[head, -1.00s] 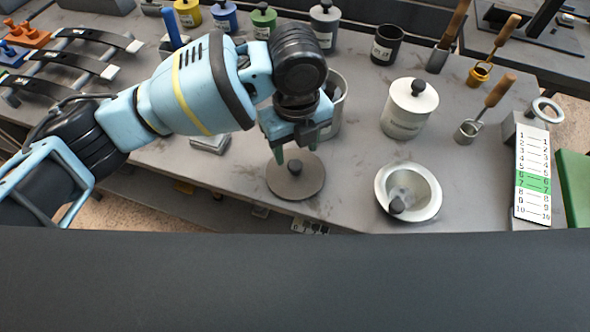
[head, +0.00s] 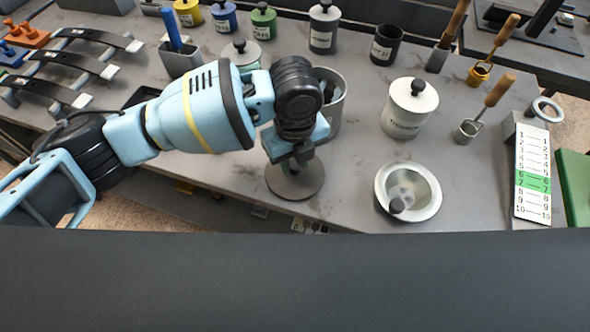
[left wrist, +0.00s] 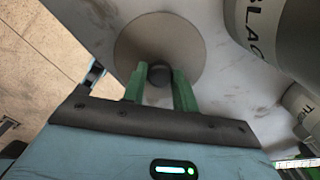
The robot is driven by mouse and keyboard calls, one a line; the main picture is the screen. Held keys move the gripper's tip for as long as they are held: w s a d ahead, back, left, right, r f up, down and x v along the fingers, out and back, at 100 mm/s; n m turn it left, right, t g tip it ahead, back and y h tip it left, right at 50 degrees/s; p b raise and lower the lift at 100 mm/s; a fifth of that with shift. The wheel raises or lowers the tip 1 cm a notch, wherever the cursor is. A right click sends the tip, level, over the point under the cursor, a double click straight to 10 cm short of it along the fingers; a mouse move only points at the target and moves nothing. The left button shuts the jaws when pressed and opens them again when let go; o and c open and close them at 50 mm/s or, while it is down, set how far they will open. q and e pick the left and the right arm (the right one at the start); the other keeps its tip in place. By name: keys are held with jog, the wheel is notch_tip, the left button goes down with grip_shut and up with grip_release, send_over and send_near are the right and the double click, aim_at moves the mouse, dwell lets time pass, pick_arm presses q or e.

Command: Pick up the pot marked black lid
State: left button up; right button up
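A round grey lid (head: 310,185) with a dark knob lies flat on the table near its front edge. My left gripper (head: 291,168) points down over the lid and hides its knob in the head view. In the left wrist view the lid (left wrist: 205,50) shows with its knob (left wrist: 159,74) between the two green fingers (left wrist: 159,84). The fingers are apart, with a small gap visible beside the knob. An open grey pot (head: 338,108) stands just behind my gripper, partly hidden; its label begins "BLAC" in the left wrist view (left wrist: 285,35). My right gripper is not in view.
A white lidded pot (head: 408,110) and a metal bowl (head: 425,190) with a dark knob inside stand to the right. Several small lidded jars line the back. A numbered board (head: 533,175) stands at the far right.

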aim_at(299, 168)
pick_arm(q)
jog(key=c, duration=0.4)
jog(key=shift+r, duration=0.1)
jog(key=shift+r, duration=0.5)
jog(key=shift+s+d+r, duration=0.2)
jog(key=shift+s+r, duration=0.05)
jog(key=shift+r, duration=0.4)
jog(key=shift+s+d+r, duration=0.15)
jog(key=shift+s+r, duration=0.1)
jog(key=shift+r, duration=0.35)
jog(key=s+d, duration=0.2)
jog(key=s, duration=0.2)
jog(key=s+d+r, duration=0.1)
jog(key=s+d, duration=0.2)
jog(key=s, duration=0.1)
jog(key=s+d, duration=0.2)
jog(key=s, duration=0.2)
jog(key=shift+s+d+r, duration=0.15)
jog(key=shift+s+d, duration=0.15)
jog(key=shift+d, duration=0.05)
